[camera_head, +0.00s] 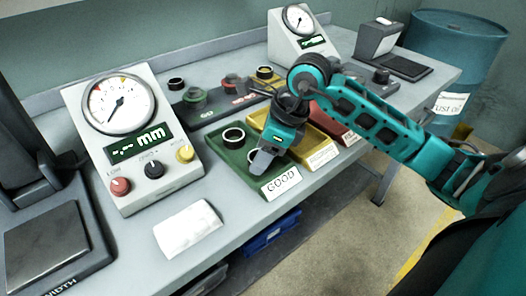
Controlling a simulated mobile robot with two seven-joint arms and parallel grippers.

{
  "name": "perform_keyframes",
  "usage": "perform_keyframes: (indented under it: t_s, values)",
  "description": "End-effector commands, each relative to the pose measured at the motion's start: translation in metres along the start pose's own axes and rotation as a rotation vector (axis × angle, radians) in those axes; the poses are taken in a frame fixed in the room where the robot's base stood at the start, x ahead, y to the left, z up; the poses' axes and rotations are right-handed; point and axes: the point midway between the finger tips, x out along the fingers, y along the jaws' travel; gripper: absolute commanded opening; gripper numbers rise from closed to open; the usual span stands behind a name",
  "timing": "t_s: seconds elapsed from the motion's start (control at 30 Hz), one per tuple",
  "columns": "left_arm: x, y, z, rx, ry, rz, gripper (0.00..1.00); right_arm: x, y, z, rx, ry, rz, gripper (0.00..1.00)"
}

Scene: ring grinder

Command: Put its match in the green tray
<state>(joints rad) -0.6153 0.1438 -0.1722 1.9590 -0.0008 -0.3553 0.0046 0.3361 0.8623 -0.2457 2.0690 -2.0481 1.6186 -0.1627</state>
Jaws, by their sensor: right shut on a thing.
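The green tray (236,160) with a "GOOD" label lies on the bench in the middle of the head view. A dark-rimmed ring (234,135) sits in its back part. My right gripper (259,163) reaches down over the tray's front part, fingers pointing down. It is shut on a second ring (253,155), mostly hidden by the fingers; whether that ring touches the tray floor I cannot tell. My left gripper is not in view.
A yellow tray (322,150) and a red tray (347,136) stand to the right. Behind is a dark rack (212,106) with several rings. A dial gauge box (131,135) stands left, a second gauge (300,35) at the back. A white cloth (187,229) lies near the front edge.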

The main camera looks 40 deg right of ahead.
Motion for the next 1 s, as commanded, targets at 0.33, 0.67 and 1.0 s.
perform_keyframes:
  t_s: [0.33, 0.67, 1.0]
  values:
    - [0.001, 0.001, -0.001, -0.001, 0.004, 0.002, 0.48, 0.002, 0.000, -0.001, 0.000, 0.000, 0.000, 0.65]
    - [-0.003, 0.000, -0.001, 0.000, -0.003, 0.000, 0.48, -0.023, -0.002, 0.001, -0.001, -0.001, -0.006, 0.65]
    - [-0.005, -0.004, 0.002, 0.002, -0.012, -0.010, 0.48, -0.095, -0.001, 0.001, -0.001, 0.000, -0.005, 0.65]
